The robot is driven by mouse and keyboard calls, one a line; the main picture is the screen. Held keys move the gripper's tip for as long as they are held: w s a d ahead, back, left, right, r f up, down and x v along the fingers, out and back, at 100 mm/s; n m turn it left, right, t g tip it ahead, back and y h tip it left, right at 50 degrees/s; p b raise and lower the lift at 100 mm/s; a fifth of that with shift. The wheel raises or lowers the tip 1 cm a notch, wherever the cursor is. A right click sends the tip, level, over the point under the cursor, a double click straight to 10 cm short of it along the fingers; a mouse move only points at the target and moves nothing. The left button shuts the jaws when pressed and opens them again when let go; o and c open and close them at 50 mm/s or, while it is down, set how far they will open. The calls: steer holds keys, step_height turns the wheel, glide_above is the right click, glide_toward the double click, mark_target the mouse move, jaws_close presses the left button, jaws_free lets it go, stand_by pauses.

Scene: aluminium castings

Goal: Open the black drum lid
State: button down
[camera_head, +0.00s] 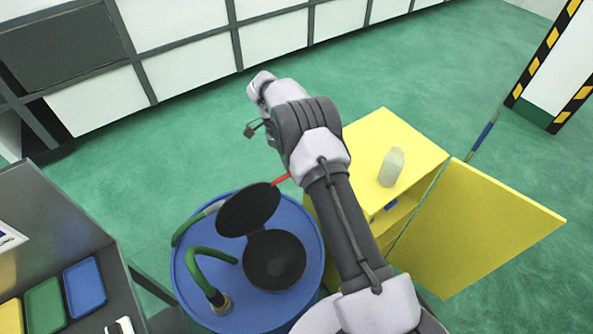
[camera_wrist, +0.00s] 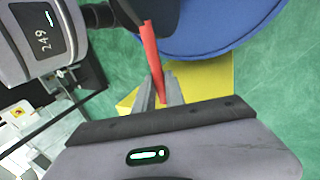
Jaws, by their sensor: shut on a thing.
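The black drum lid (camera_head: 249,209) is a round disc with a red handle (camera_head: 281,179). In the head view it stands raised and tilted away from the round black base (camera_head: 274,258) on top of the blue drum (camera_head: 190,291), meeting it at one edge. In the wrist view my gripper (camera_wrist: 160,88) is shut on the red handle (camera_wrist: 151,55), and part of the black lid (camera_wrist: 150,11) shows above. In the head view my arm hides the fingers.
A green hose (camera_head: 203,254) rises from the drum top beside the lid. A yellow cabinet (camera_head: 370,137) with an open door (camera_head: 475,225) stands right of the drum, a pale bottle (camera_head: 392,167) on top. A bench with trays (camera_head: 84,285) is at left.

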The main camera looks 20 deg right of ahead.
steer(key=shift+f, duration=0.15)
steer(key=c, duration=1.4)
jaws_free()
steer(key=shift+a, duration=0.1)
steer(key=shift+w, duration=0.1)
steer(key=p+v, duration=0.2)
steer(key=v, duration=0.5)
steer(key=shift+r+p, duration=0.3)
steer(key=shift+p, duration=0.1)
steer(key=shift+w, duration=0.1)
